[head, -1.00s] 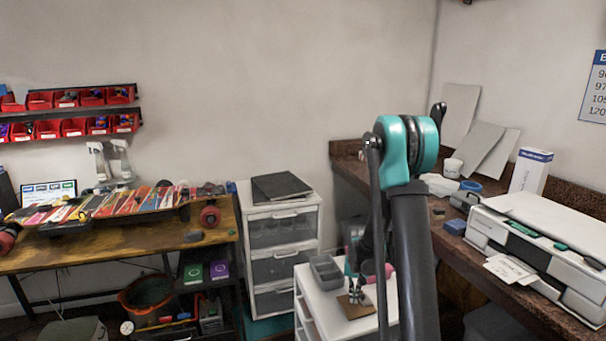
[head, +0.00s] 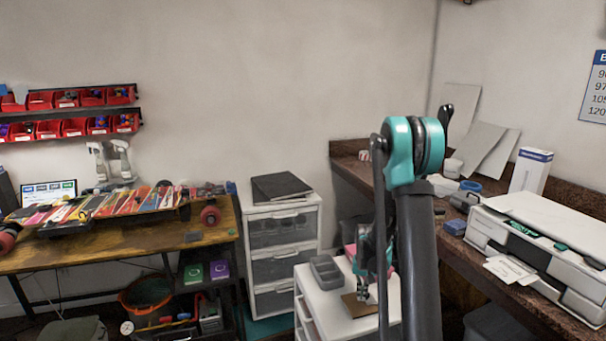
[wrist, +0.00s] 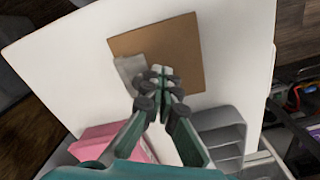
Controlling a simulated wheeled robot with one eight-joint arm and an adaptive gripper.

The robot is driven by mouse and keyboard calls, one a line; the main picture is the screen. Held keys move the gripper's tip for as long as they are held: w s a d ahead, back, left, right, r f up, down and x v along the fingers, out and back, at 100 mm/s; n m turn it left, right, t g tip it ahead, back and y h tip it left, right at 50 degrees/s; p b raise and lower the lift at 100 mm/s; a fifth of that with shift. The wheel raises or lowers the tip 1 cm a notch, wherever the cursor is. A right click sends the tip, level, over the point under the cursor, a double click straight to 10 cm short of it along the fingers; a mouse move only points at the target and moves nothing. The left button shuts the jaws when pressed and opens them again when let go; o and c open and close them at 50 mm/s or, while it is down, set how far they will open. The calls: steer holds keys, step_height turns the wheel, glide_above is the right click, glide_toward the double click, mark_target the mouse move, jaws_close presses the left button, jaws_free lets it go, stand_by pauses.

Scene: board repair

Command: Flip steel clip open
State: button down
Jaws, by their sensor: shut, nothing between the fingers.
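A brown square board (wrist: 188,50) lies on the white top of a small drawer cart; it also shows in the head view (head: 357,309). A grey metal piece (wrist: 128,72), which looks like the steel clip, sits at the board's left edge in the wrist view. Whether it is open or closed is unclear. My gripper (wrist: 160,72) is shut and empty, over the board just right of the metal piece. In the head view my gripper (head: 363,290) points down above the board. I cannot tell whether it touches anything.
A grey divided tray (wrist: 218,130) and a pink object (wrist: 115,142) are on the cart top (wrist: 62,55) near the gripper. A white drawer unit (head: 283,236) stands behind on the left. A counter with a printer (head: 540,250) is on the right.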

steer(key=shift+w+d, duration=0.3)
steer(key=shift+d, duration=0.65)
steer(key=shift+s+a+r, duration=0.2)
steer(key=shift+a+r, duration=0.3)
steer(key=shift+a, duration=0.2)
step_height(320, 180, up, 8)
stand_by(0.9)
